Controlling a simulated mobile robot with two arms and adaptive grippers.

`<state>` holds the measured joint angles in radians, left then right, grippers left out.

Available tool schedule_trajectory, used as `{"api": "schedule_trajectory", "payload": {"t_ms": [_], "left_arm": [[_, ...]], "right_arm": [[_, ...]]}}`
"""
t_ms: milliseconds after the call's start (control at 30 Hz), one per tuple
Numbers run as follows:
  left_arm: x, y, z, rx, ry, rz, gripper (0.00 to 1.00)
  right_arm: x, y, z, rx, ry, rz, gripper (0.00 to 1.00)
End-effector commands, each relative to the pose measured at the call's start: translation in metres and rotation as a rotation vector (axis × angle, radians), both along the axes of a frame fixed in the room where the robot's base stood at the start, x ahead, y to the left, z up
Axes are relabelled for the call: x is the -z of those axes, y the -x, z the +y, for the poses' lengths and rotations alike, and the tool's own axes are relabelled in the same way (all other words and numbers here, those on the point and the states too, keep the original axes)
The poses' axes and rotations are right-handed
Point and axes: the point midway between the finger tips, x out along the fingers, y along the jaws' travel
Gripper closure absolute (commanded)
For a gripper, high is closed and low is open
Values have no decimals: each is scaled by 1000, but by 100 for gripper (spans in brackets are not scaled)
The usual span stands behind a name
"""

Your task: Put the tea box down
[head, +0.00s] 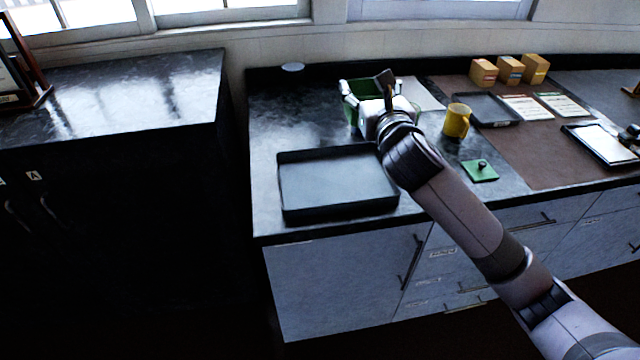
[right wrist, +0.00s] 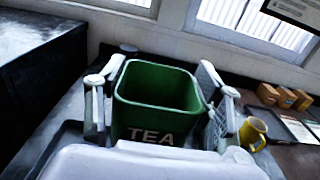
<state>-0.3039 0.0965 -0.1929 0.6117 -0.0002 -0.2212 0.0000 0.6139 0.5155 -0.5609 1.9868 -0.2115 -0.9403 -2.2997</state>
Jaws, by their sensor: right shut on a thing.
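The tea box (head: 360,88) is a green, open-topped box. In the right wrist view the tea box (right wrist: 150,128) shows the word TEA on its near side and looks empty inside. My right gripper (head: 388,108) is shut on it, with one finger on each side, as the right wrist view of the gripper (right wrist: 160,103) shows. The box looks upright, over the back of the dark counter behind the black tray. Its bottom is hidden, so I cannot tell whether it touches the counter. My left gripper is not in view.
A black tray (head: 340,182) lies at the counter's front left. A yellow mug (head: 457,121) stands right of the gripper, and a green lid with a knob (head: 480,171) lies in front of it. Small orange boxes (head: 509,71) stand at the back right. Counter left of the box is clear.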

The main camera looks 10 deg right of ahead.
Motion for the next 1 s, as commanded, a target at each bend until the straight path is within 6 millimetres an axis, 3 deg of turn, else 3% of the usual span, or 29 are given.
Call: {"api": "schedule_trajectory", "payload": {"t_ms": [233,500,767,1000], "left_arm": [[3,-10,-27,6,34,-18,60],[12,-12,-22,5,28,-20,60],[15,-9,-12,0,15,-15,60],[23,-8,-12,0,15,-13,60]], "right_arm": [[62,1,0,1,-3,8,80],[129,0,0,1,-4,4,80],[154,0,0,0,-1,-1,80],[189,0,-1,0,-3,1,80]]}}
